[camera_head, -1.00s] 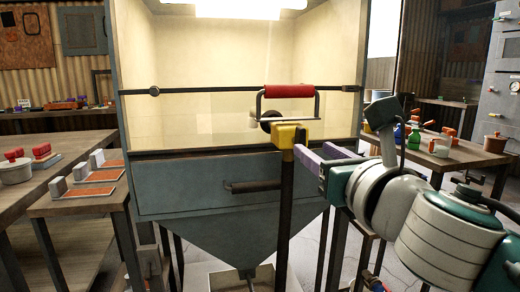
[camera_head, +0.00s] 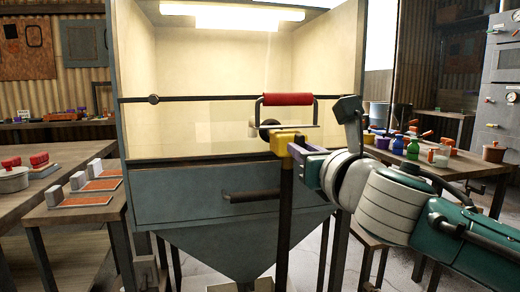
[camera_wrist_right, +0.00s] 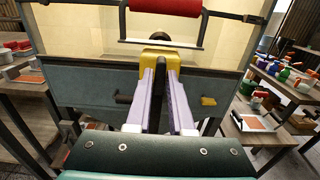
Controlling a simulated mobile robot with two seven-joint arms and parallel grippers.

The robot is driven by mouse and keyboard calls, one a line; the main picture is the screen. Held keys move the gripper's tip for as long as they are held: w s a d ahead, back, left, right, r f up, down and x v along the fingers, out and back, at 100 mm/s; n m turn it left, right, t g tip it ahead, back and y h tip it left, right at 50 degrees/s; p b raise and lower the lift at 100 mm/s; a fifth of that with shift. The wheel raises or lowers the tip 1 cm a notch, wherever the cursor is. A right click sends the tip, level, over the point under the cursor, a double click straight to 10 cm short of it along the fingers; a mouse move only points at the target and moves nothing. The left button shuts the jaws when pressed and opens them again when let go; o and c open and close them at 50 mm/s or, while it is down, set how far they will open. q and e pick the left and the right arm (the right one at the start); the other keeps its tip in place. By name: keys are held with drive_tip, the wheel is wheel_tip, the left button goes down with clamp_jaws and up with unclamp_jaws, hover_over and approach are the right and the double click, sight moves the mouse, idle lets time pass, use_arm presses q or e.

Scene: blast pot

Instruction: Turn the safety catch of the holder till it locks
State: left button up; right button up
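A dark upright post with a yellow block (camera_head: 284,142) at its top stands in front of the grey cabinet. A red handle (camera_head: 287,99) on a dark frame shows just above the block. My right gripper (camera_head: 296,148) is at the block's right side in the head view. In the right wrist view, its two purple fingers (camera_wrist_right: 161,75) reach up to the yellow block (camera_wrist_right: 158,52), with the dark post visible between them. The fingers are a little apart; whether they press on the block is unclear. I cannot make out a separate safety catch. My left gripper is out of view.
The grey cabinet (camera_head: 185,192) has a lit interior and a dark bar across its front. A wooden bench (camera_head: 70,210) with brick-coloured plates stands on the left. A table at right holds bottles (camera_head: 412,150) and a pot (camera_head: 494,152).

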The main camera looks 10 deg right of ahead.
clamp_jaws()
drive_tip(key=shift+m, duration=0.3)
drive_tip(key=m, duration=1.7)
drive_tip(key=shift+d+f, duration=0.25)
drive_tip(key=shift+f, duration=0.05)
drive_tip(key=shift+m, duration=0.3)
idle(0.3)
drive_tip(key=shift+o, duration=2.4)
unclamp_jaws()
